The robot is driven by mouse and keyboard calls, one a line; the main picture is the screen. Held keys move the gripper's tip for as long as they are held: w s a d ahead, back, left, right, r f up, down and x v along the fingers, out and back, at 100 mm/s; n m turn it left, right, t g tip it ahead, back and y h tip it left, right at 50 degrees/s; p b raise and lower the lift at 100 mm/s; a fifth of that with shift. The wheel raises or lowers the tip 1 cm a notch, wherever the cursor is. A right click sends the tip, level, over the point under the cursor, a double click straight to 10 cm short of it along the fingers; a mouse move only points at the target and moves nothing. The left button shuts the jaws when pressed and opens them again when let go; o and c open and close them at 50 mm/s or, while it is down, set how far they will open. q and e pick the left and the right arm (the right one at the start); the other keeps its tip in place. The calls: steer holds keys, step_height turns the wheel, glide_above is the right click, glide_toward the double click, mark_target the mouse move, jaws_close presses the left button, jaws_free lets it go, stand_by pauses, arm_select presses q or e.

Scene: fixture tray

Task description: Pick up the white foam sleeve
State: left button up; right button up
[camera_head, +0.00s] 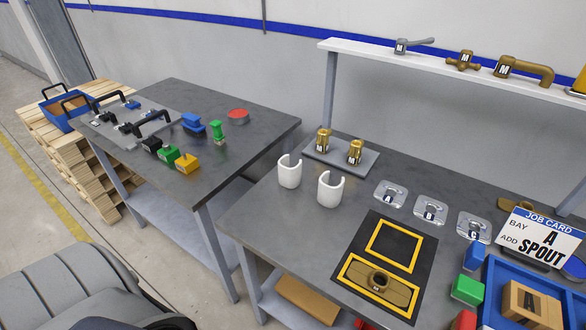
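Two white, open-topped sleeves with a slot in the side stand upright on the grey workbench (270,225). One white sleeve (289,172) stands on the left near the bench's left edge. The other white sleeve (330,190) stands just right of it and a little nearer, with a small gap between them. They look alike, and I cannot tell from the picture which one the task names. Neither of my grippers is in view.
Behind the sleeves, a grey plate (327,158) holds two brass parts marked M. To the right lie metal plates lettered A, B and C (430,210), a black mat (408,240) with a brass fitting, and a job card (541,240). Bench left of the mat is clear.

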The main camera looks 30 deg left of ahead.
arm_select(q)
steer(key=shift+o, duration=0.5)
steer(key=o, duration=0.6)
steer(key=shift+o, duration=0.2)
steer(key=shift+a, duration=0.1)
